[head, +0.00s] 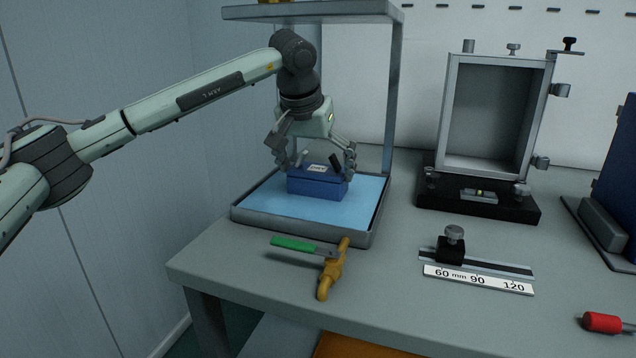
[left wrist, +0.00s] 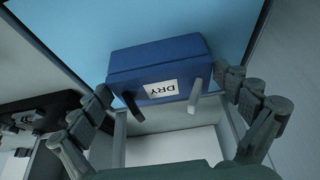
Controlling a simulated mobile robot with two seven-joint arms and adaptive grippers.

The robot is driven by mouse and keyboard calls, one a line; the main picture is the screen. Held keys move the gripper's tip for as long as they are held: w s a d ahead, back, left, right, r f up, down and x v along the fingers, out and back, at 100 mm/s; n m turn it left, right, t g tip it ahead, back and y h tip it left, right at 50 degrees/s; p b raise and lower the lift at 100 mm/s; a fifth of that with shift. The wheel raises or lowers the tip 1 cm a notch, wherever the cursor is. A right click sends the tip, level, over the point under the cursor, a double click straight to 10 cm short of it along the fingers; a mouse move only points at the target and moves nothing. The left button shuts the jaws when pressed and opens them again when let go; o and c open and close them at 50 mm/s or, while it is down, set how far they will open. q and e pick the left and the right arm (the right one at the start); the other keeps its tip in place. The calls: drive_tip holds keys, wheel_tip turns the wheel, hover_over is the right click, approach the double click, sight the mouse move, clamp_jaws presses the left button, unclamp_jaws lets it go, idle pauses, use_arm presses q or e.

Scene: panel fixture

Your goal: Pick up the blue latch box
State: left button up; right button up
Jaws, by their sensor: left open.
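The blue latch box (head: 317,184) sits on the light blue mat of a grey-rimmed tray (head: 300,228) at the left of the bench. In the left wrist view the box (left wrist: 155,62) shows a white label reading "DRY" and two small upright latches, one dark and one light. My left gripper (head: 313,160) is above the box, pointing down, with its fingers spread to either side of it. In the left wrist view the open fingers of my left gripper (left wrist: 170,90) flank the box; whether they touch it is unclear. My right gripper is not in view.
A grey shelf frame (head: 397,90) rises around the tray. A yellow-handled tool with a green part (head: 330,275) lies in front of it. To the right are an open metal frame (head: 495,115), a sliding gauge (head: 475,275) and a red-handled tool (head: 602,322).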

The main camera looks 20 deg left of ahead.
use_arm(q)
drive_tip(key=x, duration=0.3)
drive_tip(key=shift+r, duration=0.1)
drive_tip(key=c, duration=1.2)
drive_tip(key=shift+r, duration=0.15)
